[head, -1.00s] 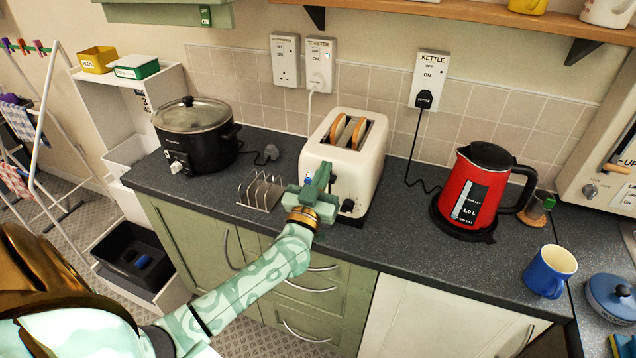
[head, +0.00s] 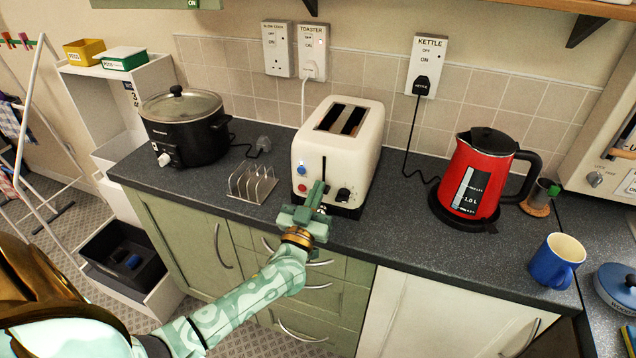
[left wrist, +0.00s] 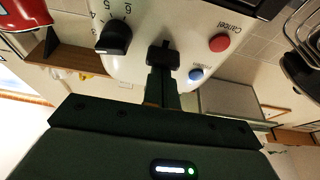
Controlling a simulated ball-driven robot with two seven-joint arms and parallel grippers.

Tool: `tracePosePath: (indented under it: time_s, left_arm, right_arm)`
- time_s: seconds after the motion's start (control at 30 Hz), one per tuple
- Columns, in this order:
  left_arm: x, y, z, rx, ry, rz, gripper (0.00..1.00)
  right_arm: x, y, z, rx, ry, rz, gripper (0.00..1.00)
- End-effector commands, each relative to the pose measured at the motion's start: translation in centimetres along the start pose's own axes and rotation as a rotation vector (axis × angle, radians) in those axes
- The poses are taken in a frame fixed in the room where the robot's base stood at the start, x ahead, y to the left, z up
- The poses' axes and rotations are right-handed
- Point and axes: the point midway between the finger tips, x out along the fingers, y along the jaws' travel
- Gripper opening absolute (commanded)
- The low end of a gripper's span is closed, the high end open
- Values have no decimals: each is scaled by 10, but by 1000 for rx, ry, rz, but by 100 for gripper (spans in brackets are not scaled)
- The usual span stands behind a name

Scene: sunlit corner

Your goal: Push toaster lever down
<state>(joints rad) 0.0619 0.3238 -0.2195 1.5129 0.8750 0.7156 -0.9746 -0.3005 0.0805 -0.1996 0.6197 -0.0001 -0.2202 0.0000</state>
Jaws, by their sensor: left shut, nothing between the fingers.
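The cream toaster (head: 364,150) stands on the counter with dark slots on top; no bread sticks out of them. Its front shows a blue button (head: 301,170), a red button (head: 302,187) and a black dial (head: 343,194). My left gripper (head: 317,190) is shut and empty, low at the toaster's front between the buttons and the dial. In the head view it hides the lever. In the left wrist view the black lever (left wrist: 163,55) is right at my fingertips (left wrist: 162,80); I cannot tell whether they touch. My right gripper is out of view.
A wire toast rack (head: 252,184) stands left of the toaster, with a black slow cooker (head: 190,140) behind it. A red kettle (head: 478,178) and a blue mug (head: 551,265) stand to the right. The counter between toaster and kettle is clear except for the kettle's cord.

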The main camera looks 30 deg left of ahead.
Motion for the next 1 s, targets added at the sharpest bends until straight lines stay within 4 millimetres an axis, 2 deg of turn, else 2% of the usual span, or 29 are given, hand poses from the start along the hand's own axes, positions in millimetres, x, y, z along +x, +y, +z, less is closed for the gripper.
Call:
tracePosePath:
  time_s: [0.03, 0.1, 0.47, 0.57, 0.77, 0.8, 0.87, 1.0]
  left_arm:
    - [-2, 0, 8, -1, -1, 0, 0]
    - [-3, 0, 9, 0, 0, 1, 0]
    - [-4, 0, 10, 0, -8, 2, 0]
    - [-1, 0, 2, 0, -7, 2, 0]
    - [19, -5, -38, -2, 8, 1, 0]
    - [17, -5, -40, -3, 6, 1, 0]
    - [-7, -5, -31, -3, 1, 2, 0]
    - [-43, -5, -30, -3, 4, 1, 0]
  right_arm:
    - [5, 0, 2, 0, -3, -1, 0]
    - [6, -1, 2, 0, -3, -1, 0]
    - [3, -1, 1, -1, -2, -1, 0]
    - [-5, 0, -1, -1, 2, 0, 0]
    - [-43, 3, -11, -1, 19, 5, 0]
    - [-47, 3, -11, -1, 20, 6, 0]
    - [-40, 3, -9, -1, 17, 5, 0]
    - [-39, 3, -9, -1, 16, 6, 0]
